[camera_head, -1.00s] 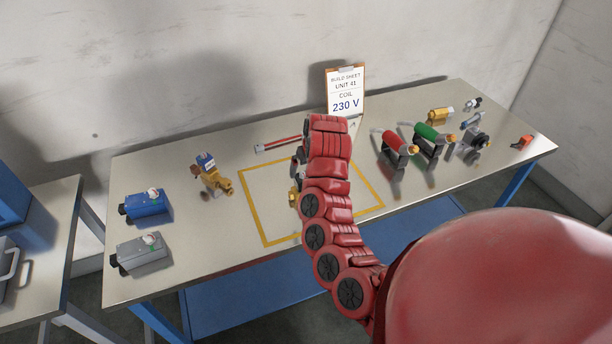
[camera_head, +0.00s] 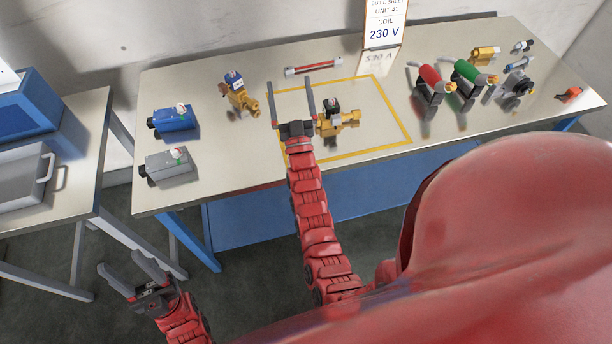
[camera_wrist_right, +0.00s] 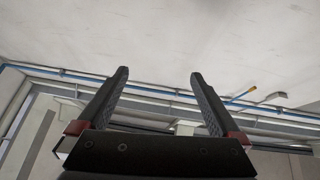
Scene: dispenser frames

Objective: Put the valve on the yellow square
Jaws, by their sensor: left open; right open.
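A brass valve with a black coil (camera_head: 339,122) stands inside the yellow square (camera_head: 373,153), toward its middle. A second brass valve with a blue-topped coil (camera_head: 240,96) stands outside the square, to its left. My right gripper (camera_head: 288,83) is open and empty, over the left part of the square, just left of the black-coil valve and apart from it. In the right wrist view its spread fingers (camera_wrist_right: 156,75) have nothing between them. My left gripper (camera_head: 124,260) is open and empty, low in front of the table.
Blue (camera_head: 174,119) and grey (camera_head: 168,164) boxes stand at the table's left. A red bar (camera_head: 313,67) lies behind the square. A build sheet (camera_head: 384,25) reads "COIL 230 V".

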